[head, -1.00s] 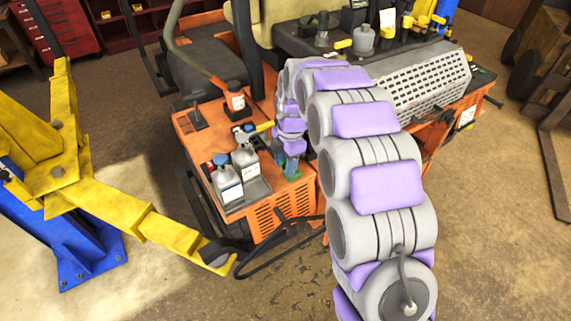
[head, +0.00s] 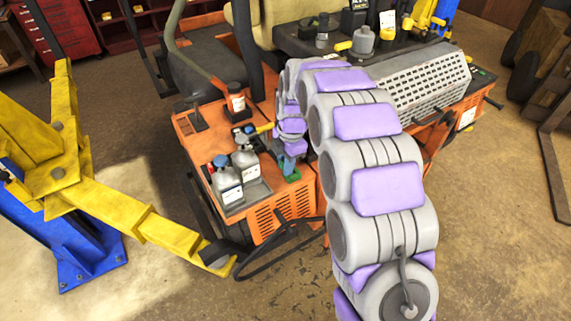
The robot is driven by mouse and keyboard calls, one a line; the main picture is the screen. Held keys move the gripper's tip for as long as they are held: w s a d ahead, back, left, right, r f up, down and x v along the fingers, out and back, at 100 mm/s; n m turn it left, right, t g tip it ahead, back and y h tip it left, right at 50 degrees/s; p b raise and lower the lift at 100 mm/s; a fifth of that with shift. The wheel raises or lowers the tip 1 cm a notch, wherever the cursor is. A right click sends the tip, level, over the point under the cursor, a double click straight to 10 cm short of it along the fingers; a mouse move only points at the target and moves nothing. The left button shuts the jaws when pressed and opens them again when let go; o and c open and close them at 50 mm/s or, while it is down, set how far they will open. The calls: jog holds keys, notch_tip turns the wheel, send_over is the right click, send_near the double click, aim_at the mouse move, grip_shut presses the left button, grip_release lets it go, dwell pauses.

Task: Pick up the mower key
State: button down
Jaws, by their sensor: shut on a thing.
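My gripper (head: 289,166) points down over the right front part of the mower's orange deck (head: 203,125). It is shut on a small green piece (head: 292,178) at its fingertips, which I take to be the mower key. Its shape is too small and too covered by the fingers to make out. I cannot tell whether it touches the deck. My arm hides part of the mower behind it.
A yellow lift arm (head: 165,230) reaches in from the left. A perforated grey cover (head: 425,85) lies right of my arm.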

jog(key=shift+r, duration=1.5)
jog(key=shift+s+r, duration=0.1)
jog(key=shift+r, duration=0.1)
jog(key=s+d, duration=0.2)
jog(key=s, duration=0.5)
jog(key=s+d+r+p, duration=0.1)
jog(key=s+d, duration=0.1)
jog(key=s, duration=0.6)
jog(key=shift+d+r, duration=0.2)
jog(key=shift+d, duration=0.2)
jog(key=w+a, duration=0.1)
jog(key=w, duration=0.8)
jog(key=w+a, duration=0.1)
jog(key=w, duration=0.4)
jog(key=shift+w+a+f+p, duration=0.1)
jog(key=shift+w+a+p, duration=0.2)
jog(key=shift+w+a+f, duration=0.1)
jog(key=shift+w+a, duration=0.25)
jog(key=shift+w, duration=0.25)
jog(key=shift+f+b, duration=0.5)
jog(key=shift+f, duration=1.65)
jog(key=shift+s+d+f, duration=0.1)
jog(key=shift+f, duration=0.45)
